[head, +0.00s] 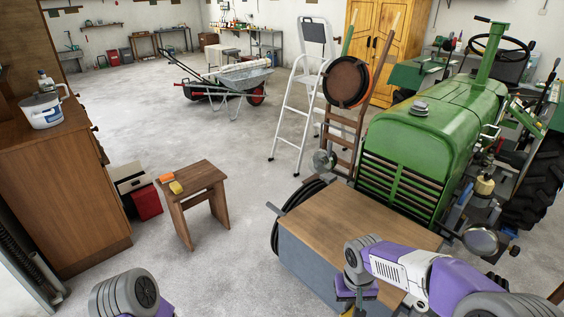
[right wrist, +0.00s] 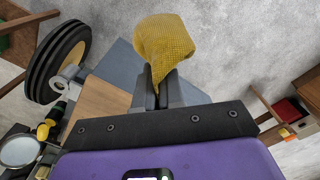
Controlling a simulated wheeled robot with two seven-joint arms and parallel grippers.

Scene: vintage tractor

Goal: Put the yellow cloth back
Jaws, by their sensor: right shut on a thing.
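The yellow cloth (right wrist: 165,45) hangs bunched between the fingertips of my right gripper (right wrist: 153,90) in the right wrist view. That gripper is shut on it. In the head view my right gripper (head: 354,303) is at the bottom, in front of the wooden-topped box, and only a bit of yellow shows beneath it. Part of my left arm shows at the lower left, but its gripper is outside the frame.
A wooden stool (head: 202,181) bears an orange block (head: 165,177) and a small yellow block (head: 176,187). The box (head: 345,222) stands before the green tractor (head: 418,130). A brown cabinet (head: 60,190) holds a white pot (head: 42,111). Floor between stool and box is clear.

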